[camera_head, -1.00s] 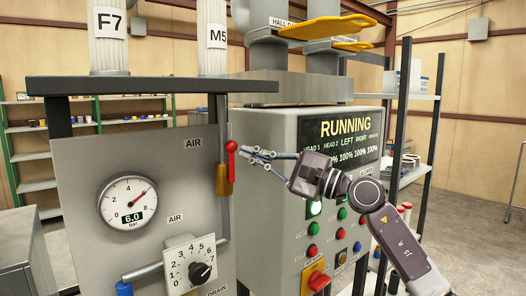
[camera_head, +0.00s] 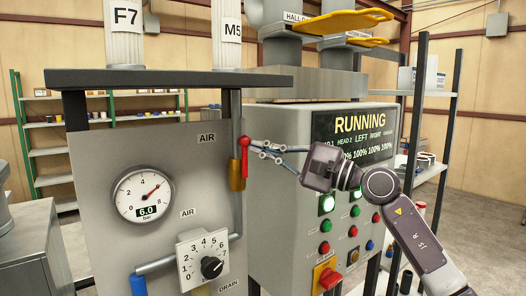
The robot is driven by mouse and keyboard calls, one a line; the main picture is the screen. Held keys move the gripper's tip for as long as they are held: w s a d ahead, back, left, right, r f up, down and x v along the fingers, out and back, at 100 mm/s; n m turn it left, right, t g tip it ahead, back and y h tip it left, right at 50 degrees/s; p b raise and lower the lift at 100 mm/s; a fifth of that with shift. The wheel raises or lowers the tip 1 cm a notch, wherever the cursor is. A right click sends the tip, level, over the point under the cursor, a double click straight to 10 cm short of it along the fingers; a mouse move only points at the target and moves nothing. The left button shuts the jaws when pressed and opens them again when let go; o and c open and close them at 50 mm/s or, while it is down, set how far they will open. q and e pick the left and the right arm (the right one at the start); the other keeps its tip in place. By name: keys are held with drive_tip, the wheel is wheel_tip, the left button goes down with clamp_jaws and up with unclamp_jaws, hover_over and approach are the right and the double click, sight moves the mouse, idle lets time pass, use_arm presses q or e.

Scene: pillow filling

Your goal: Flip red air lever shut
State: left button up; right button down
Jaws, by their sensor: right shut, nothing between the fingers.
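The red air lever (camera_head: 244,150) stands upright, in line with the grey pipe, above a brass valve body (camera_head: 236,175) at the right edge of the grey air panel. My right gripper (camera_head: 255,145) comes in from the right with its fingers shut and empty. Its fingertips are at the lever's right side, close to its upper part; I cannot tell whether they touch it. My left gripper is not in view.
The panel carries a pressure gauge (camera_head: 143,193) reading 6.0 bar and a numbered dial (camera_head: 203,262). A control cabinet (camera_head: 275,190) with a "RUNNING" display (camera_head: 352,135) and several buttons stands behind my right gripper. A dark beam (camera_head: 170,79) runs above the panel.

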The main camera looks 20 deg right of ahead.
drive_tip(key=shift+s+a+n, duration=0.1)
drive_tip(key=shift+a+n, duration=0.1)
drive_tip(key=shift+n, duration=0.2)
drive_tip(key=s+a+f+n+g+h+b, duration=0.1)
drive_tip(key=s+a+f+n+g+h, duration=0.2)
drive_tip(key=a+n+h, duration=0.4)
drive_tip(key=shift+a+f+n, duration=0.55)
drive_tip(key=shift+a+n, duration=0.2)
drive_tip(key=shift+n, duration=2.35)
drive_tip(key=shift+r, duration=0.1)
